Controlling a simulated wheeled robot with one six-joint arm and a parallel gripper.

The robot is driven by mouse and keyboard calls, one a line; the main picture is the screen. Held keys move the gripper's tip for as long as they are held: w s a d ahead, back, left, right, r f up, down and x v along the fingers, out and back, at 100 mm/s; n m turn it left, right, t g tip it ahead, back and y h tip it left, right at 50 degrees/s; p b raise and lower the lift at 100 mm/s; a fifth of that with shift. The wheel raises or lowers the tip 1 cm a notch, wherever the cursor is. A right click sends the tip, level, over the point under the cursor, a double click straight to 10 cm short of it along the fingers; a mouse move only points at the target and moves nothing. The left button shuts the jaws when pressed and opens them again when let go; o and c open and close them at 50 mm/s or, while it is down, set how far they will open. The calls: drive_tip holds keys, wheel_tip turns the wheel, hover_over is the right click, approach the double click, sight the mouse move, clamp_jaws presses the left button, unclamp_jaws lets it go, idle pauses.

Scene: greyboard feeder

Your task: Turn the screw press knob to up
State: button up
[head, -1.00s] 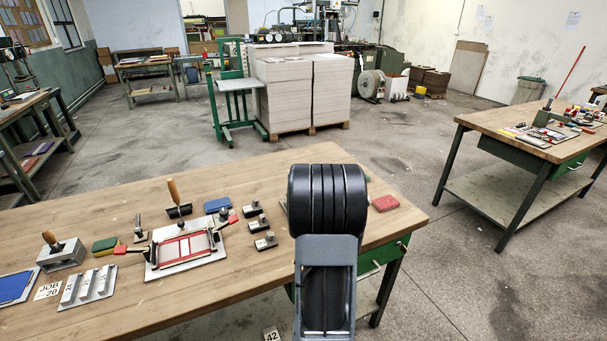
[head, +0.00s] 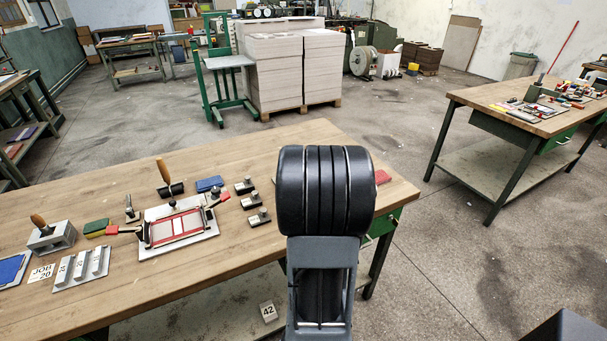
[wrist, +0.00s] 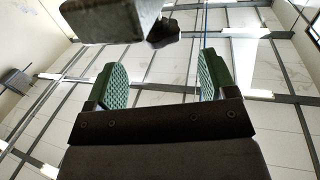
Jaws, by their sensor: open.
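I cannot make out for certain which thing is the screw press knob. On the near bench, a plate with a red-edged frame (head: 176,228) carries small black knobs and red-handled clamps. A small upright metal device (head: 130,209) stands to its left. My gripper (wrist: 160,62) is open and empty in the wrist view, its two green ribbed pads apart with ceiling behind them. A grey-green block (wrist: 105,22) and a dark knob-like piece (wrist: 163,32) show beyond the left pad; I cannot tell what they belong to. In the head view my arm hides the gripper.
The near wooden bench (head: 80,300) also holds a wooden-handled roller (head: 172,185), metal blocks and a blue pad. A right-hand bench (head: 475,100) carries more tools. Stacked greyboard (head: 275,72) and a green lift stand (head: 212,90) are behind. Open floor lies between the benches.

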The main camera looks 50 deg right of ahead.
drive_tip(key=v, duration=0.7)
idle(0.5)
